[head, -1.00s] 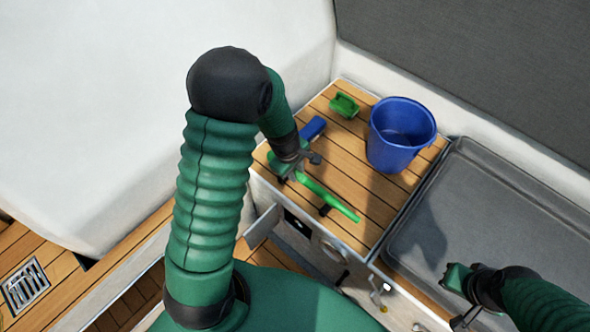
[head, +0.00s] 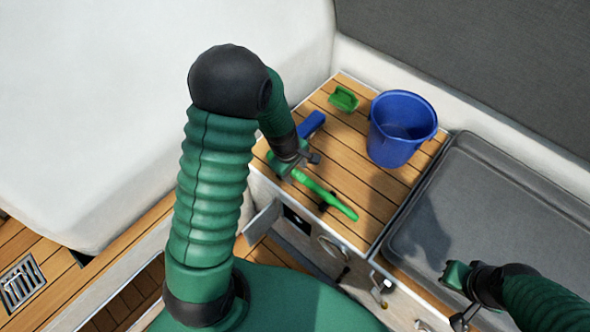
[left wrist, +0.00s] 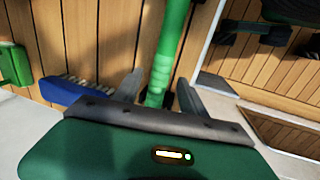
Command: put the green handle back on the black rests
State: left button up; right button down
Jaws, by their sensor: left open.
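The green handle (head: 335,203) lies along the wooden top, slanting toward its front edge. In the left wrist view the handle (left wrist: 165,55) runs between the two fingers of my left gripper (left wrist: 160,92). That gripper is open, with a finger on each side of the handle and gaps showing. In the head view my left gripper (head: 300,163) hides part of the handle. One black rest (head: 326,203) shows by the handle's middle; I cannot tell whether the handle sits in it. No second rest is clear. My right gripper (head: 466,318) is at the lower right, its jaws unclear.
A blue bucket (head: 401,130) and a small green object (head: 343,98) stand on the wooden top. A blue brush (left wrist: 72,90) lies close to my left gripper.

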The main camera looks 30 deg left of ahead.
pick_arm(q)
jog(key=s+r+p, duration=0.3)
jog(key=r+p, duration=0.4)
jog(key=r, duration=0.9)
jog(key=s+d+r+m, duration=0.2)
jog(key=s+d+m, duration=0.6)
jog(key=m, duration=0.9)
notch_tip(320, 180, up, 12)
jog(key=p, duration=1.2)
jog(key=shift+w+r+n+p, duration=0.15)
jog(key=shift+w+n+p, duration=0.15)
jog(key=shift+w+p, duration=0.1)
